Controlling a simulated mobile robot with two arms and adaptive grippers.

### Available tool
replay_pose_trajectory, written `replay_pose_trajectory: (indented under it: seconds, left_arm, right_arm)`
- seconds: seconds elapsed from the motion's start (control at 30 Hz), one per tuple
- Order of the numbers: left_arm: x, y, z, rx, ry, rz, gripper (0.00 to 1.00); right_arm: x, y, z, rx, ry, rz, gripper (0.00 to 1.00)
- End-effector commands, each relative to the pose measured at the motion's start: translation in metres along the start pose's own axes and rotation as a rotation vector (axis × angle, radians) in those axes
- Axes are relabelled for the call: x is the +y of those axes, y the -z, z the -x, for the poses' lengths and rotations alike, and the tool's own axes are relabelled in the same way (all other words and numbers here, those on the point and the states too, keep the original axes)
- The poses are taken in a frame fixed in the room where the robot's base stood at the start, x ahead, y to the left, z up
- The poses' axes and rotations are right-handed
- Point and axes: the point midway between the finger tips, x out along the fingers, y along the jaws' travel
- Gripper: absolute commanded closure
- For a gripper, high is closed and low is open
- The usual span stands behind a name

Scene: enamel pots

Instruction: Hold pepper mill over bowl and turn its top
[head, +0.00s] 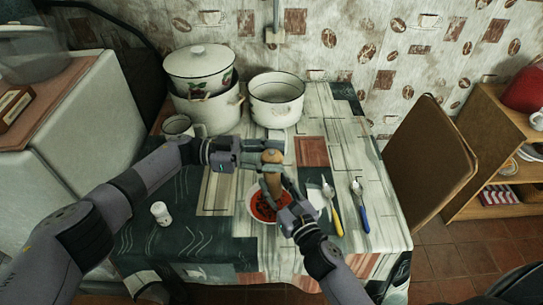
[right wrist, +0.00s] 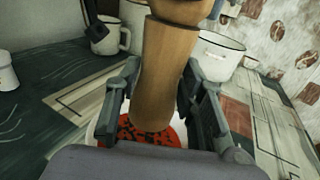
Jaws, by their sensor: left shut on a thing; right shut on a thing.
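The wooden pepper mill (head: 272,182) stands roughly upright above the bowl. The white bowl (head: 254,213) holds something red with dark bits and sits on the table. My left gripper (head: 270,157) comes in from the left and is shut on the mill's top. My right gripper (head: 275,188) is shut on the mill's lower body. In the right wrist view, the mill's body (right wrist: 163,75) is between the two fingers, and its wider top is cut off by the upper edge. The red contents (right wrist: 150,137) show behind its lower end. The left gripper hides part of the mill's top.
Enamel pots (head: 277,105) and a stacked pair with a lid (head: 199,52) stand at the back, with a mug (head: 178,126) nearby. A white shaker (head: 160,212) stands at left. Cutlery with yellow (head: 336,221) and blue (head: 363,217) handles lies right of the bowl. A chair (head: 430,160) is beyond the right edge.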

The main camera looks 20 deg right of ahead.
Motion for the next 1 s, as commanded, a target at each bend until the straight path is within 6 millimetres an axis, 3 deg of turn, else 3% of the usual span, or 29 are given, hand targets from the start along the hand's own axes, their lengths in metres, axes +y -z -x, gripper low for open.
replay_pose_trajectory:
  seconds: [0.87, 0.9, 1.0]
  left_arm:
    - [-0.0009, -0.0004, 0.0026, -0.003, -0.063, 0.004, 0.87]
    - [-0.0009, -0.0005, 0.0026, -0.003, -0.063, 0.004, 0.57]
    - [-0.0006, -0.0005, 0.0025, -0.003, -0.064, 0.004, 0.51]
  right_arm:
    - [0.0048, -0.0035, 0.0002, -0.009, -0.012, 0.002, 0.97]
    - [0.0047, -0.0035, 0.0002, -0.009, -0.012, 0.002, 0.97]
    - [0.0042, -0.0033, 0.0001, -0.009, -0.011, 0.002, 0.97]
